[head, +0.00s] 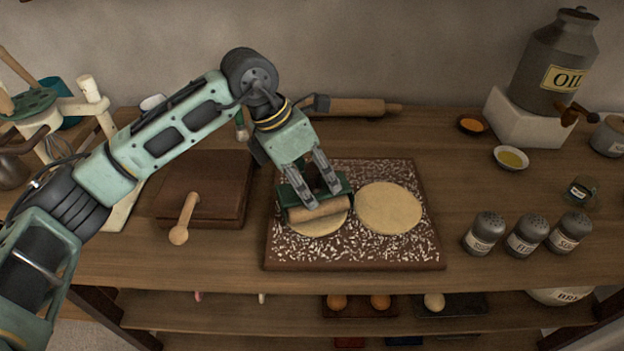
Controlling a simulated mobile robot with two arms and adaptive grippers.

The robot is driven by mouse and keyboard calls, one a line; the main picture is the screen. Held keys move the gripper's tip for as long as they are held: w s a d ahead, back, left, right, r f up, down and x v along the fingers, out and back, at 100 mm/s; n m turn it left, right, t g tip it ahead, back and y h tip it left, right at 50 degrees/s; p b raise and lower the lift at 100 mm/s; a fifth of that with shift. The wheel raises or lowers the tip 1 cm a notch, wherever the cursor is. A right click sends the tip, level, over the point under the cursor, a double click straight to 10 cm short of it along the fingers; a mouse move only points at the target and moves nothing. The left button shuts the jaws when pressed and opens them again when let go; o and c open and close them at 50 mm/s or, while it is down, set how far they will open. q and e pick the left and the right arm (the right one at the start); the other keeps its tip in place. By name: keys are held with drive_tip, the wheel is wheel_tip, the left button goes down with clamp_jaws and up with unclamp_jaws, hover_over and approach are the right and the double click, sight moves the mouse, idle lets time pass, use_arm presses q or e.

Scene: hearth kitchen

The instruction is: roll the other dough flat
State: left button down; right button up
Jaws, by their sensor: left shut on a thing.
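My left gripper (323,186) comes down over the left part of the brown floured board (352,254). It is shut on a small dough roller (318,211) with a dark green frame and a pale wooden cylinder. The roller rests over the left dough (318,228), and hides its upper part; the visible lower edge looks flat and rounded. The right dough (389,208) is a flat, pale round on the same board, clear of the roller. My right gripper is not in view.
A rolling pin (350,106) lies behind the board. A brown box with a wooden-handled tool (183,218) is at left. Several shakers (527,235) stand at right, with small bowls (510,158) and an oil can (555,65) behind. Bare table lies between board and shakers.

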use_arm(q)
drive_tip(key=shift+s+d+f, duration=0.1)
drive_tip(key=shift+s+f, duration=0.05)
drive_tip(key=shift+s, duration=0.3)
